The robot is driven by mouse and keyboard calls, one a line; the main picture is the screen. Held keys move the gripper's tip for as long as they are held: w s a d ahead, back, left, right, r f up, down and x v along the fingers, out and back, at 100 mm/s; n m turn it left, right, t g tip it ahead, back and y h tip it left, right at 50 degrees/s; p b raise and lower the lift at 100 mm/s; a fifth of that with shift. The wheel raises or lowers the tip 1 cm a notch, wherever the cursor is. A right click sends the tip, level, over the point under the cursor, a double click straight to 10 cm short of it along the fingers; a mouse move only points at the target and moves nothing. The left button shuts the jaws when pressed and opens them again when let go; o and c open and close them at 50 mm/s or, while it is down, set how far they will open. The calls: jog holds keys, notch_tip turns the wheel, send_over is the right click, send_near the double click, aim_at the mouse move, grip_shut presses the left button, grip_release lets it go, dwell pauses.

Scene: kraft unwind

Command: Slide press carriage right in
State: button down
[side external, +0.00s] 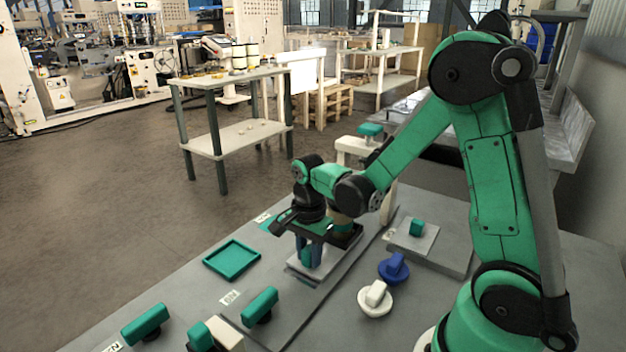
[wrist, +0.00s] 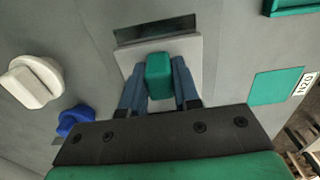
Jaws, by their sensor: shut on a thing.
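The press carriage is a pale flat plate (side external: 303,272) with an upright green grip block (wrist: 159,75) on it. It lies on a dark grey track on the bench. My gripper (side external: 311,256) points down over the plate, its blue fingers shut on the green block, one on each side. In the wrist view, the pale plate (wrist: 192,50) shows around the fingers, and a dark slot (wrist: 155,30) lies along its far edge. A pale press frame (side external: 352,148) with a green top stands behind and right of the carriage in the side view. My wrist partly hides the space between them.
A green tray (side external: 232,260) lies left of the carriage. A white knob (side external: 375,298) and a blue knob (side external: 394,268) stand to its right. Green handles (side external: 260,306) stand at the front.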

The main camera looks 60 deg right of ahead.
jog(key=shift+d, duration=0.15)
jog(key=c, duration=0.6)
grip_release()
jog(key=shift+c, duration=0.2)
jog(key=shift+r, duration=2.85)
